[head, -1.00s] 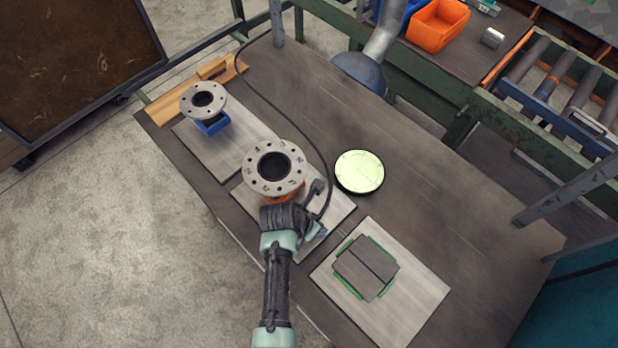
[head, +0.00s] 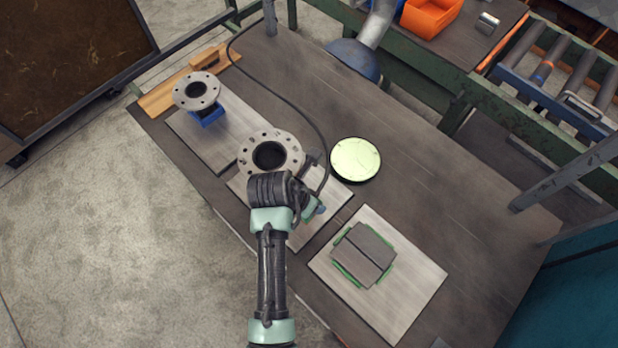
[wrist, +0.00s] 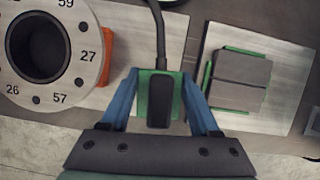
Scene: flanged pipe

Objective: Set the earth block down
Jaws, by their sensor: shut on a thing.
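The earth block (wrist: 159,101) is a small black piece with green around it and a black cable running from its far end. It sits between the blue fingers of my gripper (wrist: 158,85), which is shut on it. In the head view my gripper (head: 317,208) is over the near right part of the middle steel plate (head: 302,236), right of the larger flanged pipe (head: 268,155); my wrist hides most of the block there. In the wrist view the pipe, with numbered bolt holes, is at left. I cannot tell whether the block touches the plate.
Two grey blocks (head: 363,255) with green edging sit on the right plate (head: 405,290). A round pale green disc (head: 355,159) lies behind my gripper. A smaller flanged pipe (head: 196,92) stands at back left. The cable (head: 300,103) crosses the table. The table's right side is clear.

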